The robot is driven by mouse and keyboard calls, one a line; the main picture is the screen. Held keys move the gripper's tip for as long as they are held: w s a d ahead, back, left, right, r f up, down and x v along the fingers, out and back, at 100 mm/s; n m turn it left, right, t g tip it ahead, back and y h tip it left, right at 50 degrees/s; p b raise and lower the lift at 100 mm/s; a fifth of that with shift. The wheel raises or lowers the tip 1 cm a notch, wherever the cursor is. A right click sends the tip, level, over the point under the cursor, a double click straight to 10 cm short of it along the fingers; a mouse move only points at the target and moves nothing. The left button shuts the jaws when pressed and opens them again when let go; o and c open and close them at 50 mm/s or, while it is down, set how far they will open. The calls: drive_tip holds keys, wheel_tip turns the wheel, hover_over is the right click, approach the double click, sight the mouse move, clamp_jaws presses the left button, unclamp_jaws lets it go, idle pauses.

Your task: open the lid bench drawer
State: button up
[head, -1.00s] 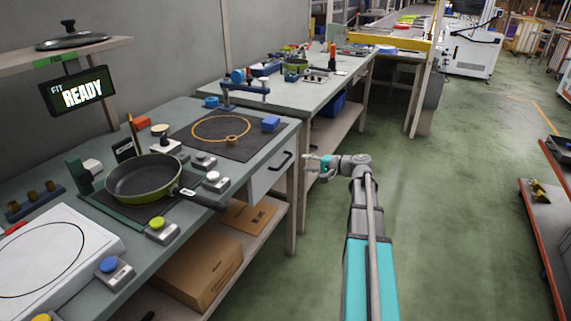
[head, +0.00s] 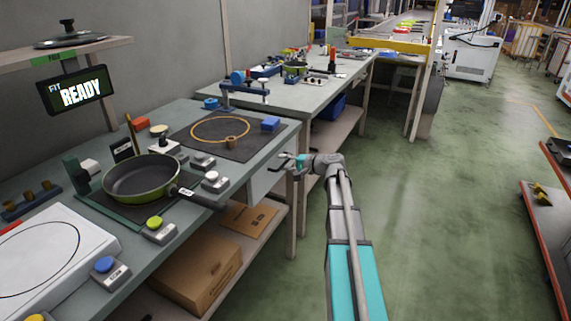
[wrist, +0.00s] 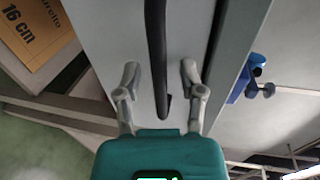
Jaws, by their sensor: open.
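The drawer (head: 262,181) is a pale grey front under the bench top, closed as far as I can see. Its dark bar handle (wrist: 157,60) runs between my open fingers in the wrist view. My gripper (head: 287,163) is at the drawer front in the head view and hides most of the handle there. In the wrist view my gripper (wrist: 160,78) is open, with one finger on each side of the handle. Neither finger clearly touches it.
A green pan (head: 142,178) sits on the bench with its handle over the front edge. Cardboard boxes (head: 195,272) lie on the shelf below. A bench leg (head: 302,205) stands close under my gripper.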

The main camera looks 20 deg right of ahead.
clamp_jaws()
drive_tip(key=shift+d, duration=0.1)
drive_tip(key=shift+s, duration=0.15)
